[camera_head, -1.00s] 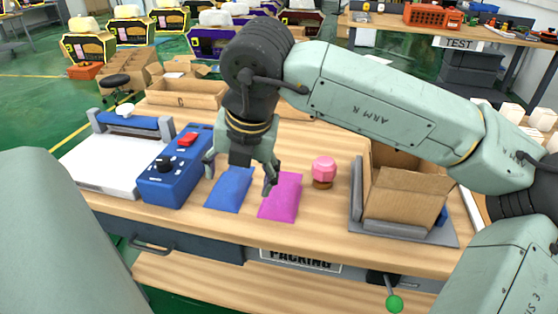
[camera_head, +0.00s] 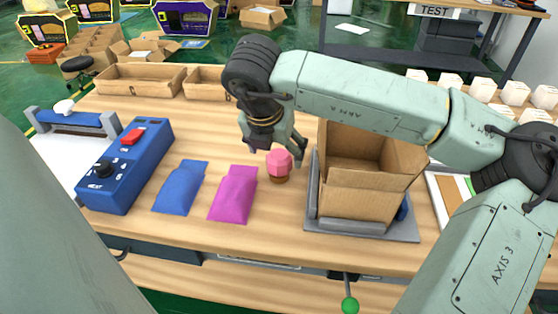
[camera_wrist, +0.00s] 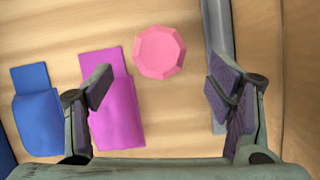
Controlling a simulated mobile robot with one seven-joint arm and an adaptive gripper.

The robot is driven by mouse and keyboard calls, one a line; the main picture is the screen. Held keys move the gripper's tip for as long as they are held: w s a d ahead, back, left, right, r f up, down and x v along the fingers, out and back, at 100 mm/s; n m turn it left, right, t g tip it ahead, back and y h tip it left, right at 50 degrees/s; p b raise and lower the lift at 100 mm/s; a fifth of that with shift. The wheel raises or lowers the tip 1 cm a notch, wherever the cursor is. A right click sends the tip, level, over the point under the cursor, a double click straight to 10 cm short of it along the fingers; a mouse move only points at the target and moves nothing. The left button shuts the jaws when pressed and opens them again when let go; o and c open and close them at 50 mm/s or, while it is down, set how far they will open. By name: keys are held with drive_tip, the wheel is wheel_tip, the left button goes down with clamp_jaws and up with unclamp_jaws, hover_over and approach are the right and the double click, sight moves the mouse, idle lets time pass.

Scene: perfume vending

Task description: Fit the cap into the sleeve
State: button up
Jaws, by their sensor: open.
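The cap, a pink faceted piece (camera_head: 279,161) with a brown base, stands upright on the wooden table. It also shows from above in the wrist view (camera_wrist: 159,52). To its left lie a magenta sleeve (camera_head: 233,195) and a blue sleeve (camera_head: 181,188), both flat pouches. They also show in the wrist view, magenta (camera_wrist: 118,115) and blue (camera_wrist: 38,120). My gripper (camera_head: 272,150) is open and empty, above and just behind the cap in the head view. In the wrist view the cap is ahead of and between my gripper's fingertips (camera_wrist: 160,88), with no visible contact.
An open cardboard box (camera_head: 365,190) stands in a grey tray (camera_head: 330,226) close to the right of the cap. A blue control box (camera_head: 125,165) with a red switch is at the left. Shallow cardboard trays (camera_head: 140,79) line the back. The table in front of the cap is clear.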

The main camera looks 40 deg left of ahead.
sight(278, 156)
drive_tip(key=shift+p+x, duration=0.55)
drive_tip(key=shift+x, duration=1.35)
drive_tip(key=shift+w, duration=0.1)
drive_tip(key=shift+c, duration=0.5)
drive_tip(key=shift+r, duration=0.1)
drive_tip(key=c, duration=1.3)
drive_tip(key=shift+a+r, duration=0.1)
wheel_tip(278, 156, up, 10)
drive_tip(key=shift+f+b, duration=0.1)
drive_tip(key=shift+b, duration=1.15)
